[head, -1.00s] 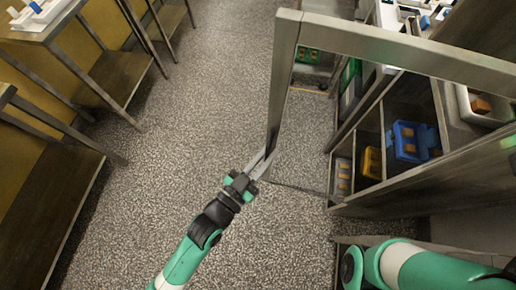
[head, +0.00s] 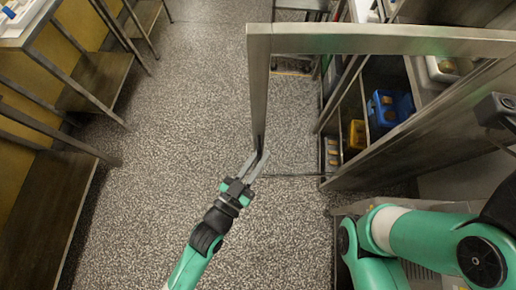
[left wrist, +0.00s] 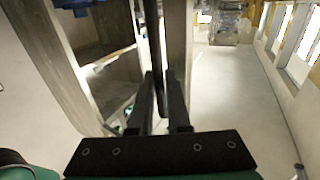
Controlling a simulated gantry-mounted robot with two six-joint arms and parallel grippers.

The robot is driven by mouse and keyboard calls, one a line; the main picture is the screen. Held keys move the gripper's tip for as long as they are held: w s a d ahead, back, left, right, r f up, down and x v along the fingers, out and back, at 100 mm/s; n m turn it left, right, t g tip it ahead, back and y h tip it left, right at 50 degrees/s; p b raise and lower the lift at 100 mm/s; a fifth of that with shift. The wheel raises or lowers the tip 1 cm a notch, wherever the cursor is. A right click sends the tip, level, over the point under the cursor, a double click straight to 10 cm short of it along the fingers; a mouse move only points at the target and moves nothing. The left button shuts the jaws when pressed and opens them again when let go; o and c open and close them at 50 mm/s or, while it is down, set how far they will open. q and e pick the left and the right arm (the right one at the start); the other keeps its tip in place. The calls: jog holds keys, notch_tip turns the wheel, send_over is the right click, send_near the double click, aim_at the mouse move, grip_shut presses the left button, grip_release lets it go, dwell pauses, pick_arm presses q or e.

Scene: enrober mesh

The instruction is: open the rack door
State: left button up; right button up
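The rack door is a metal frame (head: 380,40) standing out from the rack (head: 335,172), with a gap between its free edge and the rack front. A dark upright handle (head: 260,145) is low on that free edge. My left gripper (head: 252,165) is at the handle. In the left wrist view the dark handle bar (left wrist: 154,40) runs down between the two fingers of my left gripper (left wrist: 162,100), which look closed around it. My right arm (head: 430,245) is folded at the lower right. I cannot make out its gripper's fingers.
Inside the rack are a blue bin (head: 384,110) and a yellow bin (head: 357,136). Metal tables with lower shelves (head: 50,210) line the left side. The speckled floor (head: 180,130) between them and the door is clear.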

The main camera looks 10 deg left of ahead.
pick_arm(q)
jog(key=o, duration=0.4)
jog(key=shift+d, duration=0.1)
jog(key=shift+o, duration=0.2)
jog(key=b+v, duration=0.2)
jog(key=v, duration=0.9)
jog(key=shift+s, duration=0.35)
